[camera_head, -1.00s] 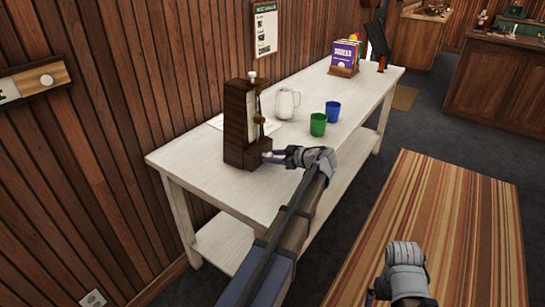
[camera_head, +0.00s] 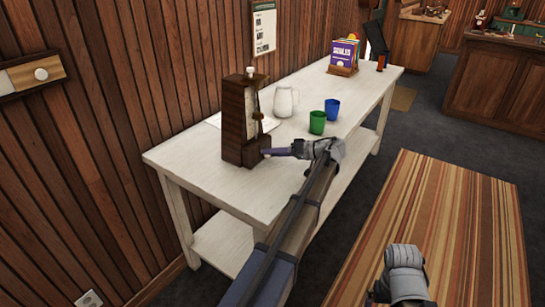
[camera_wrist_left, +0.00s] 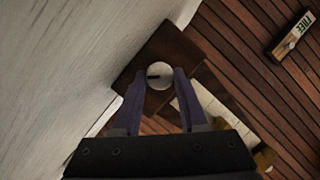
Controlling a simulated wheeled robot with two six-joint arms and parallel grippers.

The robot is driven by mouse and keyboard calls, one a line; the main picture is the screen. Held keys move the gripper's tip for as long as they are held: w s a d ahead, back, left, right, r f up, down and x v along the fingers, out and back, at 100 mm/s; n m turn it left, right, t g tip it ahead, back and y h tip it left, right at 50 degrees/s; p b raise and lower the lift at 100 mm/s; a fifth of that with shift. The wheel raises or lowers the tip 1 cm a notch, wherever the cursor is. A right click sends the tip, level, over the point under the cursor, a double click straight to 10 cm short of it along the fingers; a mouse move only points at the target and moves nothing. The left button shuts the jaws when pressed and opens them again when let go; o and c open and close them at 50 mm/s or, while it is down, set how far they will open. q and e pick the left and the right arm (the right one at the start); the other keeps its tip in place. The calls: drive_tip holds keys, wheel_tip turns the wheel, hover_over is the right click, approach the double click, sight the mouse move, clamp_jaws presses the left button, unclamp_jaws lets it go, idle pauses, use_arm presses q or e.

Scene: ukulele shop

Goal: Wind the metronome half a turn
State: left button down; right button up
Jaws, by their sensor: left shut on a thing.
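The metronome (camera_head: 237,122) is a tall dark wooden box standing upright near the front end of the white table. Its side shows in the left wrist view (camera_wrist_left: 153,45), with a round pale winding key (camera_wrist_left: 159,75) on it. My left gripper (camera_head: 268,152) reaches in from the right at the metronome's lower side. In the left wrist view its two fingers (camera_wrist_left: 160,84) are shut on the winding key, one on each side. The key is hidden by the fingers in the head view. My right gripper (camera_head: 372,296) is low at the bottom right, mostly hidden, away from the table.
On the white table (camera_head: 200,160) stand a white jug (camera_head: 285,101), a green cup (camera_head: 317,123), a blue cup (camera_head: 332,110) and a book rack (camera_head: 344,58). A paper sheet lies behind the metronome. A wood-plank wall runs along the left.

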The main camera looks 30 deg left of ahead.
use_arm(q)
drive_tip(key=m+g+b, duration=0.1)
drive_tip(key=m+b, duration=0.1)
drive_tip(key=f+m+y+b, duration=0.1)
drive_tip(key=m, duration=0.1)
drive_tip(key=shift+w+g+b, duration=0.15)
drive_tip(key=shift+g+b, duration=0.2)
drive_tip(key=shift+g, duration=0.05)
drive_tip(key=shift+r+m+g+y+b, duration=0.1)
drive_tip(key=shift+m+g+y+b, duration=0.3)
drive_tip(key=shift+m+y+b, duration=0.7)
drive_tip(key=shift+m, duration=0.6)
drive_tip(key=shift+c, duration=2.4)
unclamp_jaws()
drive_tip(key=shift+r, duration=0.1)
drive_tip(key=v, duration=0.8)
drive_tip(key=shift+r, duration=0.1)
